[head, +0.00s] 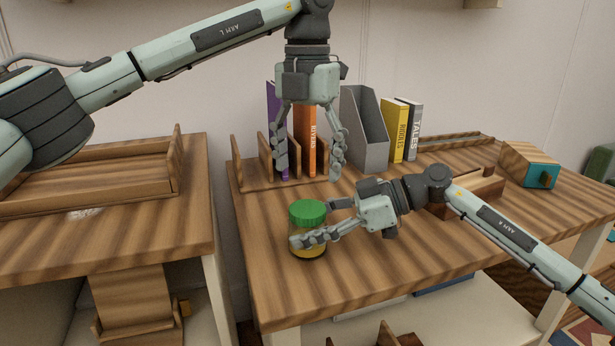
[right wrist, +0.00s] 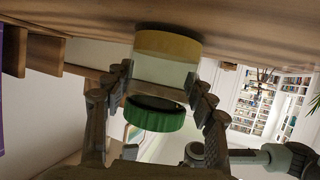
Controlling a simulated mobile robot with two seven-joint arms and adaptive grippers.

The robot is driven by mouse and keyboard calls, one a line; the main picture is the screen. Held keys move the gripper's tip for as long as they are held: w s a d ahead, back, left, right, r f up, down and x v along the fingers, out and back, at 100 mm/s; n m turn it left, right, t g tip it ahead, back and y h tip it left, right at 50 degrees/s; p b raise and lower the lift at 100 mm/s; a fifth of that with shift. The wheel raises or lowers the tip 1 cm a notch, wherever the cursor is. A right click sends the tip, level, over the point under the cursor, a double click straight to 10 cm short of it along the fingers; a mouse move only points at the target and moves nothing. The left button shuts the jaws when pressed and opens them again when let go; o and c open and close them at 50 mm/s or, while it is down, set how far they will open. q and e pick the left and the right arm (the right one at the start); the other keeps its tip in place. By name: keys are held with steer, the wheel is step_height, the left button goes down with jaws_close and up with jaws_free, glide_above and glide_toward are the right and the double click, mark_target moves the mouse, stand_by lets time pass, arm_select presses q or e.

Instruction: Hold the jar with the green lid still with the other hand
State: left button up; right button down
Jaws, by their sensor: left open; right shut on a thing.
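The jar with the green lid (head: 307,214) stands upright on the wooden table, near its front left part. Its yellowish lower part shows below the lid. My right gripper (head: 318,222) is shut on the jar's body from the right. In the right wrist view the jar (right wrist: 167,75) sits between the two fingers, its green lid (right wrist: 155,115) towards the bottom of that upside-down picture. My left gripper (head: 310,172) points down, open and empty, above and behind the jar. Its fingers are apart from the lid.
Behind the left gripper stand a wooden rack (head: 262,162) with a purple book and an orange book (head: 305,138), a grey file holder (head: 365,130), and yellow and grey books (head: 397,131). A wooden box with a teal front (head: 541,172) is at right. The table's front left is clear.

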mark_target(307, 208)
arm_select(q)
steer(key=shift+r, duration=0.3)
steer(key=shift+f, duration=0.1)
steer(key=shift+f, duration=4)
steer(key=shift+c, duration=0.4)
steer(key=c, duration=1)
steer(key=o, duration=1.1)
steer(key=shift+o, duration=0.2)
